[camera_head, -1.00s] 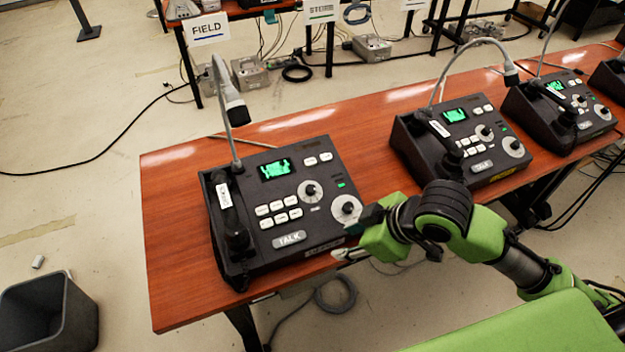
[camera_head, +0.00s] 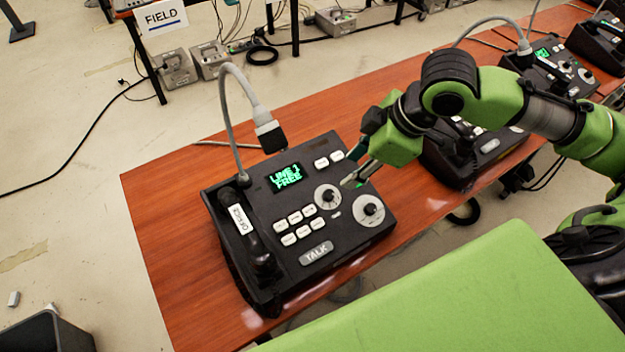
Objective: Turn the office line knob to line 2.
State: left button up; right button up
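The office paging phone (camera_head: 345,238) is a dark console with a handset (camera_head: 262,262) labelled OFFICE on its left side. Its green screen (camera_head: 286,178) reads "LINE 1 FREE". Two round knobs on pale dials sit right of the white buttons: an upper knob (camera_head: 328,196) and a lower right knob (camera_head: 369,210). I cannot read the dial markings to tell which is the line knob. My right gripper (camera_head: 352,166) is open and empty, with its fingertips just above and right of the upper knob, apparently not touching it. My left gripper is not in view.
A gooseneck microphone (camera_head: 235,105) rises behind the console. A second phone (camera_head: 470,157) stands to the right, partly hidden by my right arm. The wooden table (camera_head: 165,215) is clear left of the office phone. A dark bin (camera_head: 50,332) stands on the floor.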

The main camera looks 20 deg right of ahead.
aim_at(329, 193)
jog(key=x, duration=1.3)
jog(key=shift+s+d+f, duration=0.25)
jog(key=shift+s, duration=0.05)
grip_shut()
